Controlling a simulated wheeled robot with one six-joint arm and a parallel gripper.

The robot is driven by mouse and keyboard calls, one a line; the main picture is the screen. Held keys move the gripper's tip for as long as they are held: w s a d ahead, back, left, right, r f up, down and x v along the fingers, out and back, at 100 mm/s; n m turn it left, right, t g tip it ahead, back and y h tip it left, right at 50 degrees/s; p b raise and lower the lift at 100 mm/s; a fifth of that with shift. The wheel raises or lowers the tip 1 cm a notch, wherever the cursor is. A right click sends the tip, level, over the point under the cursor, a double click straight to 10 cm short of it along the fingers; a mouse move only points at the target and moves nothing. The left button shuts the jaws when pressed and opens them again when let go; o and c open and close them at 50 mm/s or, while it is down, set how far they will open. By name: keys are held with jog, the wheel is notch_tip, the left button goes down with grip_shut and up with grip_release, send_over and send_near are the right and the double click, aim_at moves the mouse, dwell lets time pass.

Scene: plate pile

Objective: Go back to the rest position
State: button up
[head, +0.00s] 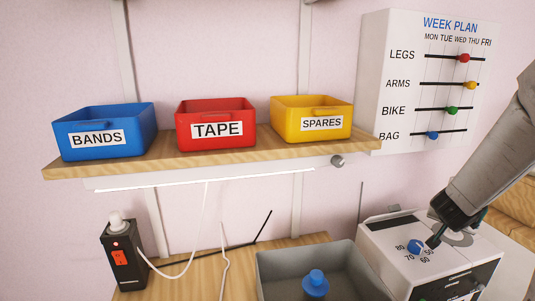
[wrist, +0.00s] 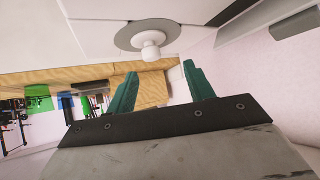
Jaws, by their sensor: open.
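My gripper (wrist: 160,70) shows in the wrist view with its two green fingers spread apart and nothing between them. A white round knob on a grey disc (wrist: 128,38) lies just beyond the fingertips, apart from them. In the head view my gripper (head: 440,232) is at the right, dark and pointing down over the top of a white box-shaped device (head: 385,238). A blue dial (head: 414,246) with numbers around it sits on that top, just left of the gripper. Part of a grey disc there is hidden behind the gripper. Whether the gripper touches the device I cannot tell.
A wooden shelf (head: 210,163) holds a blue BANDS bin (head: 104,118), a red TAPE bin (head: 215,107) and a yellow SPARES bin (head: 310,104). A week-plan board (head: 440,55) stands behind my arm. Below are a grey tray (head: 350,262), a blue knobbed piece (head: 314,282) and a black switch box (head: 120,268).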

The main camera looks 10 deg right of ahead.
jog(key=s+a+r+n+y, duration=0.1)
jog(key=a+r+n+y, duration=0.3)
jog(key=a, duration=0.9)
jog(key=s+a+r+n+y, duration=0.25)
jog(key=a+r+y, duration=0.2)
jog(key=a, duration=0.75)
jog(key=s+a+r+n+g, duration=0.1)
jog(key=s+a+n+g, duration=0.1)
jog(key=s, duration=0.7)
jog(key=s+a+r+n+g, duration=0.2)
jog(key=s+a, duration=0.3)
jog(key=s, duration=0.5)
jog(key=shift+s+g, duration=0.3)
jog(key=shift+g, duration=0.3)
jog(key=shift+c, duration=0.3)
